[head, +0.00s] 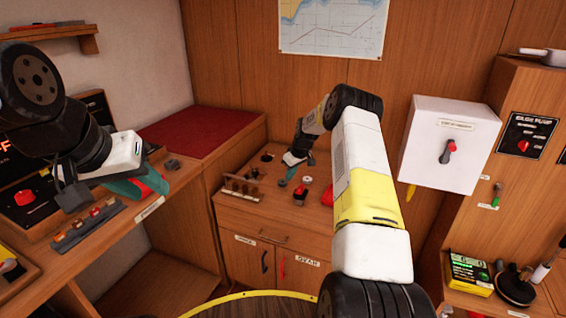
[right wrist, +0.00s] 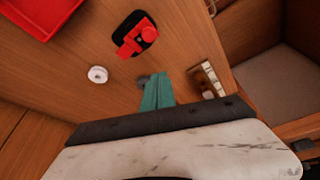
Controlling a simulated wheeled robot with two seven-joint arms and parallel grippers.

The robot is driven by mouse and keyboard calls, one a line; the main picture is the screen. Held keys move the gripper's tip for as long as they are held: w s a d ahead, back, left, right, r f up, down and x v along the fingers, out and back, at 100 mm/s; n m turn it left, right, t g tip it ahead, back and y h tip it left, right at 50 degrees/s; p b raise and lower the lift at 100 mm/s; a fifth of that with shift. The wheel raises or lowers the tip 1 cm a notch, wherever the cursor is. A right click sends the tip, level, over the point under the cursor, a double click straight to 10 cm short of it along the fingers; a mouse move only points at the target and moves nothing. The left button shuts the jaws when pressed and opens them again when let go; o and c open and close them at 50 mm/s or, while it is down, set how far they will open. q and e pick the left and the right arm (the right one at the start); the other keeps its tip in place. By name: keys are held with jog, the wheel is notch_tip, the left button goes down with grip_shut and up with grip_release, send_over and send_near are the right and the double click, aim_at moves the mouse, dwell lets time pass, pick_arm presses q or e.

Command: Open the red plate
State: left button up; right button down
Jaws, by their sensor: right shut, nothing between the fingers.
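A red, rimmed plate-like piece (right wrist: 40,12) shows on the wooden counter at the top left of the right wrist view. A red patch (head: 328,196) beside my right arm in the head view seems to be the same piece, partly hidden. I cannot tell for sure that it is the red plate. My right gripper (right wrist: 157,92) is shut and empty, its teal fingers low over the counter by a small grey knob (right wrist: 142,80). It also shows in the head view (head: 290,160). My left gripper (head: 125,188) is over the left bench; its finger gap is unclear.
A red lever on a black base (right wrist: 136,36) and a white round knob (right wrist: 97,75) lie between gripper and red piece. A small rack (head: 243,188) stands at the counter's left. A white box (head: 450,145) hangs on the right. A red cushion (head: 205,135) lies behind.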

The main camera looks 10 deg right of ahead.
aim_at(296, 191)
jog(key=shift+s+d+f, duration=0.55)
jog(key=shift+s+f, duration=0.25)
jog(key=shift+f, duration=0.1)
jog(key=shift+s+d+f, duration=0.15)
jog(key=shift+s+d, duration=0.2)
jog(key=shift+s, duration=0.3)
jog(key=shift+s+d, duration=0.1)
jog(key=shift+d, duration=0.05)
